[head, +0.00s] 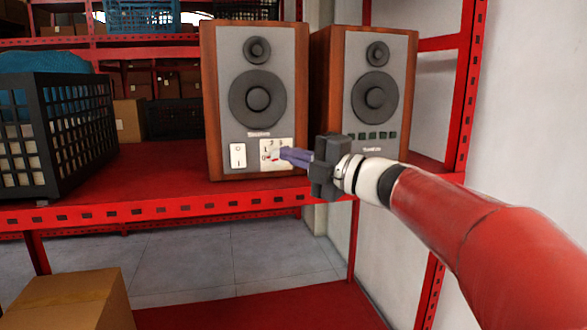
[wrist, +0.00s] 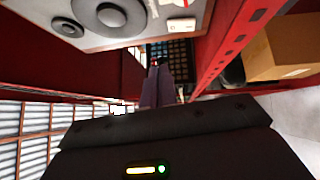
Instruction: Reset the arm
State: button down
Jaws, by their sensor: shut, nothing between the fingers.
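My gripper (head: 284,154) is in front of the lower front of the left wooden speaker (head: 256,100), with its purple fingers pointing left at the panel beside a white switch (head: 238,155). The fingers are shut and empty. I cannot tell whether the fingertips touch the panel. My red arm reaches in from the lower right. In the wrist view my gripper (wrist: 158,66) points up toward the gap beside the speaker (wrist: 100,18), whose white switch (wrist: 181,26) shows near the top.
A second speaker (head: 372,85) stands close behind my gripper on the red shelf (head: 150,190). A black crate (head: 70,135) sits at the left of the shelf. A cardboard box (head: 70,302) is lower left. A white wall (head: 530,110) is at the right.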

jog(key=s+d+f+m+t+h, duration=0.3)
jog(key=d+m+h, duration=0.5)
jog(key=m, duration=0.2)
jog(key=s+d+f+m+t+h, duration=0.2)
jog(key=d+f+m+t+h, duration=0.1)
jog(key=d+m+h, duration=0.6)
jog(key=s+f+m+g, duration=1)
jog(key=s+f+m, duration=0.1)
jog(key=s+f, duration=1.1)
jog(key=shift+s+d+f+g+y, duration=0.3)
jog(key=shift+s+f+y, duration=0.1)
jog(key=shift+s, duration=0.15)
